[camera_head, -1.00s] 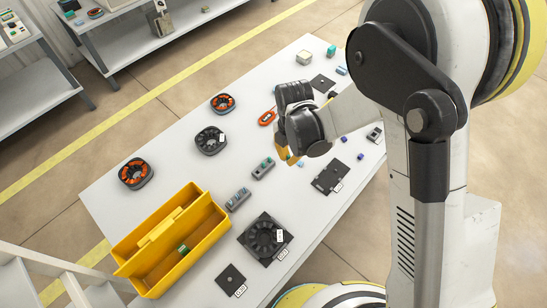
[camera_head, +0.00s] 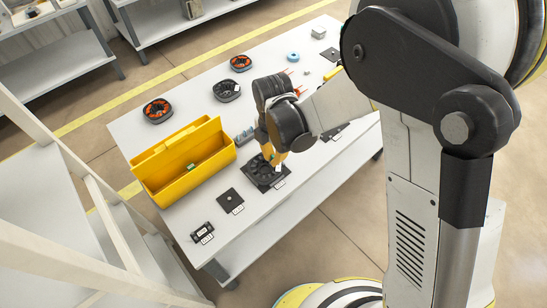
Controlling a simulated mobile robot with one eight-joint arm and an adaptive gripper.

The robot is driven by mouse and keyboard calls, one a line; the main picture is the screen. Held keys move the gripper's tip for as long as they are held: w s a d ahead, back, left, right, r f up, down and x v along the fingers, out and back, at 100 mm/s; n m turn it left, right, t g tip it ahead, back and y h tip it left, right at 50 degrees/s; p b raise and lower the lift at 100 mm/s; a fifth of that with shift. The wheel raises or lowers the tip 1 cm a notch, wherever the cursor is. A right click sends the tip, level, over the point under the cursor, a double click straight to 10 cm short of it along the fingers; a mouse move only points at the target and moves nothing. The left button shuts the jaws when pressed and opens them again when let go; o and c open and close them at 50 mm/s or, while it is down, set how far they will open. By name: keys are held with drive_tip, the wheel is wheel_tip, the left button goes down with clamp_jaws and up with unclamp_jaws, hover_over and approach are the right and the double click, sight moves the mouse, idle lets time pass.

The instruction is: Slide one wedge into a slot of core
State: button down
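A dark round core with slots (camera_head: 263,170) sits on a square black plate on the white table. My gripper (camera_head: 276,161), with yellow-orange fingers, points down right over the core and covers part of it. I cannot tell whether the fingers are open or shut, or whether they touch the core. No wedge can be made out between the fingers; it may be hidden or too small. A grey holder block (camera_head: 244,135) stands just left of my gripper, partly hidden.
A yellow bin (camera_head: 185,165) with a small green item stands left of the core. A black plate (camera_head: 230,201) and a small dark labelled block (camera_head: 202,233) lie at the front. Another dark core (camera_head: 227,90) and orange-wound cores (camera_head: 158,110) are at the back.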

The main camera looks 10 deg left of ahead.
sight(273, 172)
drive_tip(key=shift+w+f+b, duration=0.25)
drive_tip(key=shift+f+b, duration=0.2)
drive_tip(key=shift+f, duration=0.35)
drive_tip(key=shift+f+b, duration=1.45)
drive_tip(key=shift+f, duration=0.8)
drive_tip(key=shift+f+b, duration=1.35)
drive_tip(key=c, duration=1.5)
unclamp_jaws()
drive_tip(key=shift+c, duration=0.2)
drive_tip(key=shift+r+p, duration=1.7)
drive_tip(key=shift+r, duration=0.85)
